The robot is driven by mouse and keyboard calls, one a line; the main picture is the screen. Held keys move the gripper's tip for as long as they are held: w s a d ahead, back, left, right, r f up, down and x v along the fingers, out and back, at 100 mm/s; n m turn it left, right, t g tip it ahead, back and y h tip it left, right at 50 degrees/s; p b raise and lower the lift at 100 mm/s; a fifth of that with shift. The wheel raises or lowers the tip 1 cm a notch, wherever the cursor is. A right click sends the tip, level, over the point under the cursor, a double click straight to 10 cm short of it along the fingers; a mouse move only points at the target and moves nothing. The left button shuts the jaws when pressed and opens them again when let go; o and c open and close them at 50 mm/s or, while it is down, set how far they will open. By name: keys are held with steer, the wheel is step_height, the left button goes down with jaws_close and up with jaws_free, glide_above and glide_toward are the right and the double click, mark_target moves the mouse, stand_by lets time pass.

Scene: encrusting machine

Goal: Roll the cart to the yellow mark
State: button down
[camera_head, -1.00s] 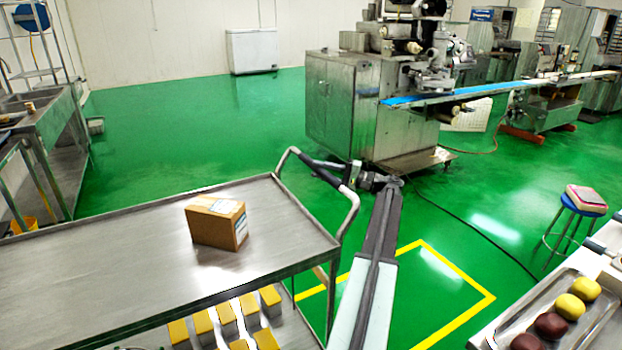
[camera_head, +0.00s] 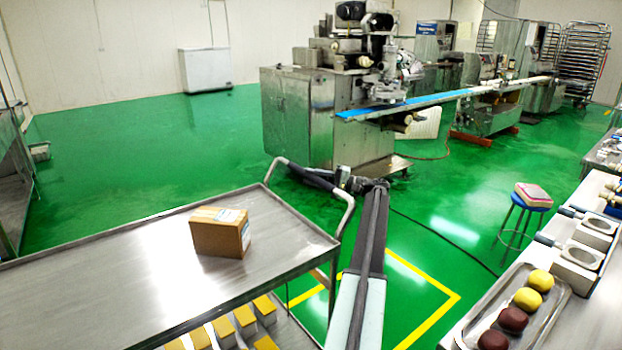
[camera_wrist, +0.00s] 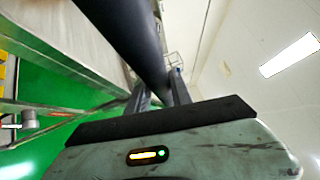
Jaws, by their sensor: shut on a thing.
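The steel cart (camera_head: 130,262) stands at the lower left in the head view, with a cardboard box (camera_head: 220,232) on its top shelf and several yellow-topped items on its lower shelf. Its push handle (camera_head: 308,177) has a dark grip. My gripper (camera_head: 345,180) is shut on this handle at the cart's right end. In the wrist view the dark handle bar (camera_wrist: 125,40) passes between the fingers of my gripper (camera_wrist: 158,92). The yellow mark (camera_head: 432,284) is a taped outline on the green floor, right of the cart and partly hidden behind my arm and the cart.
A steel encrusting machine (camera_head: 312,115) with a blue belt stands beyond the handle. A blue stool (camera_head: 530,203) stands at the right. A bench with a tray (camera_head: 560,300) of dough balls is at the lower right. A dark cable crosses the floor. Open green floor lies at left.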

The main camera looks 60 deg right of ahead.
steer(key=c, duration=1.1)
jaws_free()
steer(key=shift+w+a, duration=0.1)
steer(key=shift+w, duration=0.05)
steer(key=shift+c, duration=0.2)
steer(key=b+v, duration=0.1)
steer(key=v, duration=0.7)
steer(key=shift+r, duration=0.15)
